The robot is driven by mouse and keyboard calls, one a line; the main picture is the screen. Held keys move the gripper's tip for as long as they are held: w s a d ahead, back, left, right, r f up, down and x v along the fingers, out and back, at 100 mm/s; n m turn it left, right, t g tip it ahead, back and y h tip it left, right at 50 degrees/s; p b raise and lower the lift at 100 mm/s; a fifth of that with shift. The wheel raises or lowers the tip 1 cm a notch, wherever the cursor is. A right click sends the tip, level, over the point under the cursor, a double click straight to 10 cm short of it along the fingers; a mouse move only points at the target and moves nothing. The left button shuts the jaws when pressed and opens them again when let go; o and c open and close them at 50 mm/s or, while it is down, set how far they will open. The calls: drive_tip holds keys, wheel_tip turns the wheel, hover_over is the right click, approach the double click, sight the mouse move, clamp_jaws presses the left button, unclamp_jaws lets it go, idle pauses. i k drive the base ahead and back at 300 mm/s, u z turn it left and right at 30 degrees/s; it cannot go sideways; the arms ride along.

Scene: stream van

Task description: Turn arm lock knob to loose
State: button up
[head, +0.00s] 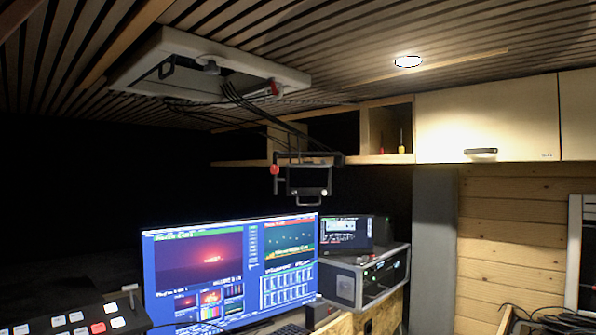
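A dark bracket or frame (305,157) hangs in mid-view, in front of the open shelf and above the monitors. A small red knob-like part (275,170) sits at its left side. It looks like the arm lock knob, but it is too small to read its setting or any marks. A second red part (274,87) is at the right end of the pale ceiling hatch frame. I cannot tell what it is. My gripper is not in view.
A wide lit monitor (235,265) stands below the bracket, with a smaller screen and a grey equipment case (365,278) at its right. A button panel (75,318) is at lower left. Closed cabinets (485,120) hang at upper right. Dark cables (250,105) droop from the hatch.

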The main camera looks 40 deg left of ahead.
sight(274, 169)
drive_tip(key=u, duration=0.35)
drive_tip(key=i, duration=1.25)
drive_tip(key=u, duration=1.8)
drive_tip(key=i, duration=0.85)
drive_tip(key=u, duration=0.8)
